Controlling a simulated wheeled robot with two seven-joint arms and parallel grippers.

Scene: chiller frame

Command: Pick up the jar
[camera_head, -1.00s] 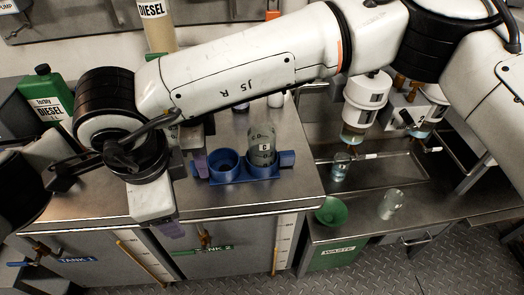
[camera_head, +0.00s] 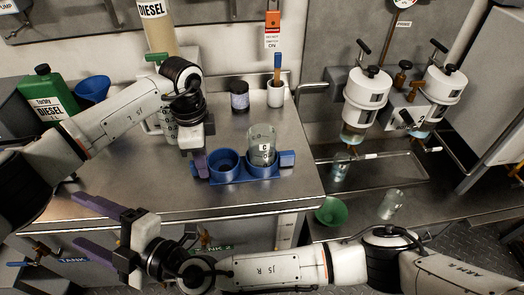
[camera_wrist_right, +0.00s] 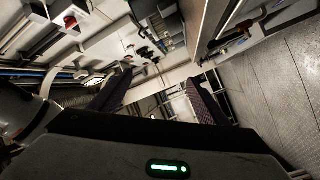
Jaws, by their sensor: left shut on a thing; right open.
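A clear glass jar marked C (camera_head: 261,148) stands upright in the right cup of a blue two-cup holder (camera_head: 240,181) on the steel counter. The left cup (camera_head: 224,161) looks empty. My left gripper (camera_head: 201,167) points down at the holder's left end, its purple fingers shut on the end tab, which they mostly hide. My right gripper (camera_head: 98,216) is in front of the counter at lower left, open and empty, away from the jar. Its spread fingers also show in the right wrist view (camera_wrist_right: 155,97). Other clear glasses stand under the filters (camera_head: 340,167) and at right (camera_head: 391,204).
A dark jar (camera_head: 239,96) and a white cup with a brush (camera_head: 275,94) stand at the back. A green diesel can (camera_head: 50,94) and blue funnel (camera_head: 93,88) are at left. A green funnel (camera_head: 331,210) sits on the waste unit. The counter's front strip looks clear.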

